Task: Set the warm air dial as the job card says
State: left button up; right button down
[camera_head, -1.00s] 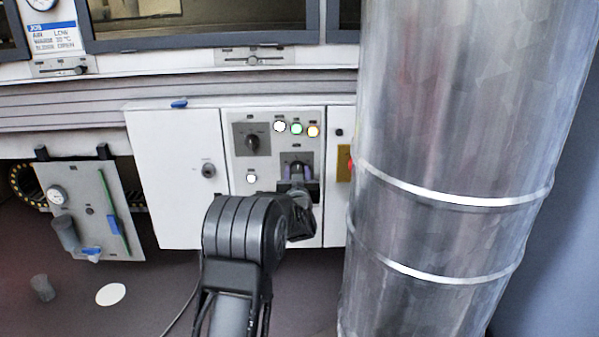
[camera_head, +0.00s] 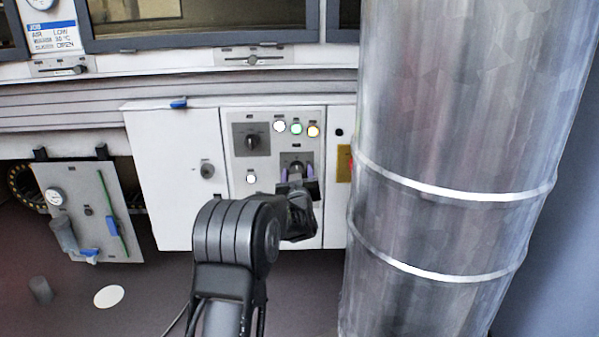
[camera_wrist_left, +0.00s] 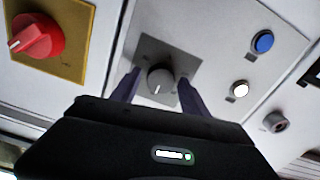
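The job card (camera_head: 54,33) at the top left reads "AIR LOW" on one line; the smaller lines are hard to read. The control panel has two dials, an upper one (camera_head: 252,141) and a lower one (camera_head: 296,167); their labels are too small to read. My left gripper (camera_head: 298,174) is at the lower dial. In the left wrist view its purple fingers (camera_wrist_left: 160,84) stand apart on either side of the grey knob (camera_wrist_left: 160,77), with small gaps showing. The knob's white mark points down in that view. My right gripper is not in view.
White, green and orange lamps (camera_head: 296,127) sit above the lower dial. A red switch on a yellow plate (camera_wrist_left: 35,38) is close by. A large metal duct (camera_head: 450,160) stands right of the panel. A blue button (camera_wrist_left: 262,42) and a lock (camera_wrist_left: 275,121) are beside it.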

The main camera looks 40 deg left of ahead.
pick_arm(q)
jog(key=shift+o, duration=0.4)
jog(key=shift+s+d+r+p, duration=0.1)
jog(key=shift+s+d+p, duration=0.2)
jog(key=shift+s+d, duration=0.1)
jog(key=p+v, duration=0.2)
jog(key=v, duration=0.4)
jog(key=shift+s+d, duration=0.2)
jog(key=shift+s, duration=0.15)
